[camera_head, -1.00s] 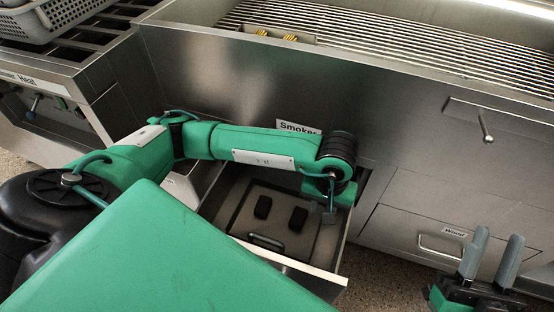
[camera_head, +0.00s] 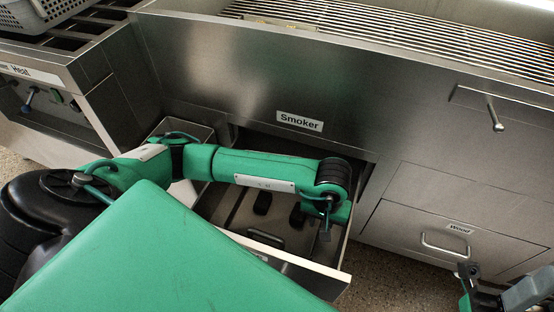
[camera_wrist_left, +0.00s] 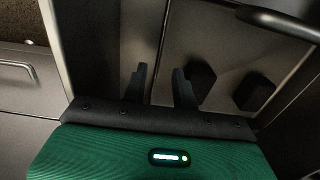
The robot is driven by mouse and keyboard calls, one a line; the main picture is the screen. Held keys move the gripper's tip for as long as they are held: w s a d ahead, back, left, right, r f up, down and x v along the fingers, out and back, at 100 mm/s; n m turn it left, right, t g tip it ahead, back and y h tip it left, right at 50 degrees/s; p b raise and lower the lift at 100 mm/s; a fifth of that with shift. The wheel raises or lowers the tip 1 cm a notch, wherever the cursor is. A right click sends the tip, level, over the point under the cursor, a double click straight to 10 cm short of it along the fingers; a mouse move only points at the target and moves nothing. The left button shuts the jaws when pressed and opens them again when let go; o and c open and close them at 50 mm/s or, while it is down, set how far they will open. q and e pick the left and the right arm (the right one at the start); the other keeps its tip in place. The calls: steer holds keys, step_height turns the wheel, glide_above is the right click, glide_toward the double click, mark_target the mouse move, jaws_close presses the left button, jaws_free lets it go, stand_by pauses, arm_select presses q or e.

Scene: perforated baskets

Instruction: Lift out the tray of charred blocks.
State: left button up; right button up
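A shallow grey tray (camera_head: 237,217) with a bar handle (camera_head: 266,238) sits inside the open drawer (camera_head: 322,272) under the Smoker label. Two black charred blocks, one to the left (camera_head: 263,203) and one to the right (camera_head: 297,215), lie on it. My left gripper (camera_head: 325,228) is over the right side of the drawer, right of the blocks. In the left wrist view its fingers (camera_wrist_left: 160,85) are apart with nothing between them, and the blocks (camera_wrist_left: 254,92) are to their right. My right gripper (camera_head: 468,285) shows only partly at the lower right; its opening is unclear.
The steel smoker front (camera_head: 250,75) with its grill (camera_head: 400,40) rises behind the drawer. A closed Wood drawer (camera_head: 420,232) is to the right. A grey basket (camera_head: 45,15) stands at the upper left. Bare floor (camera_head: 400,285) shows right of the open drawer.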

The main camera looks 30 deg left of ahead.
arm_select(q)
steer(key=f+b, duration=0.1)
steer(key=f, duration=0.3)
steer(key=shift+d+f, duration=0.2)
jaws_close()
steer(key=shift+r, duration=0.15)
